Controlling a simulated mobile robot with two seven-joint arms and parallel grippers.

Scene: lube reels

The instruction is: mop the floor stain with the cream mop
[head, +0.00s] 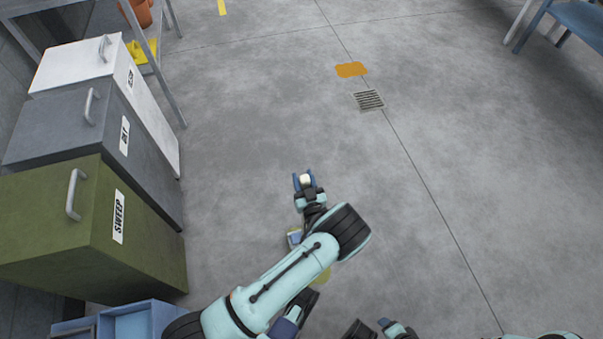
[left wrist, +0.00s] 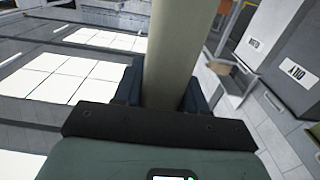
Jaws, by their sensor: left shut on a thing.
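My left gripper (head: 305,181) is shut on the pale cream handle of the mop (head: 306,179), seen nearly end-on in the head view. In the left wrist view the handle (left wrist: 178,50) stands as a thick pole between the dark fingers (left wrist: 160,92).
Bins labelled SWEEP (head: 50,215), grey (head: 60,130) and white (head: 75,65) line the left. A blue crate (head: 140,322) is at lower left. A flat orange patch (head: 351,70) and a drain grate (head: 369,100) lie ahead. Floor to the right is clear.

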